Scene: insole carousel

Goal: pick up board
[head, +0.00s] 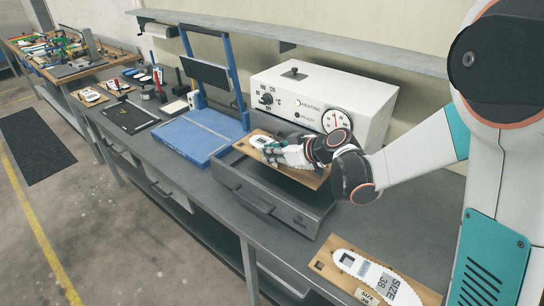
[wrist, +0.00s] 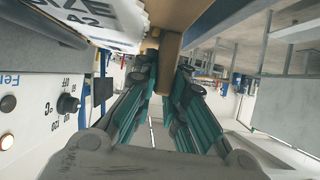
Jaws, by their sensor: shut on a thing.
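The wooden board (head: 313,181) bears a white insole (head: 262,142) and is above the open drawer of the white heating unit. In the wrist view the board (wrist: 200,12) fills the top, with the insole lettering "A2" partly showing. My gripper (head: 282,153) is at the board's near side. In the wrist view its teal fingers (wrist: 168,75) are shut on a brown block (wrist: 170,48) at the board. My gripper and wrist hide part of the board. I cannot tell whether the board touches the drawer.
The heating unit (head: 350,92) stands behind the grey drawer (head: 262,207). A second board (head: 330,242) with a "SIZE 38" insole lies at the front right. A blue press (head: 185,142) stands left of the drawer. Black mats, tools and more boards lie further left. A shelf (head: 330,42) runs above.

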